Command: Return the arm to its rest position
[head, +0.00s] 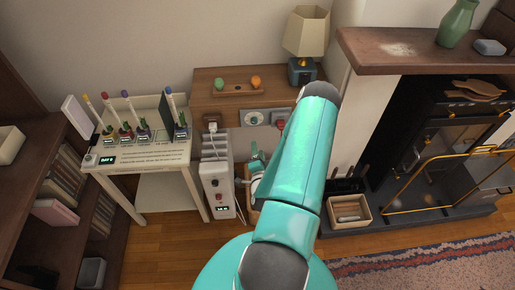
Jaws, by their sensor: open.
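My teal arm rises from the bottom middle of the head view to a dark elbow joint near the lamp, then bends away from me. The forearm is largely hidden behind the upper link.
A white stand (150,158) with potted plants is on the left, beside a bookshelf (40,150). A lamp (305,32) stands on the cabinet. On the right are a fireplace with a brass guard (425,160), a mantel (400,52) and a wooden box (349,212). A rug (430,268) lies front right.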

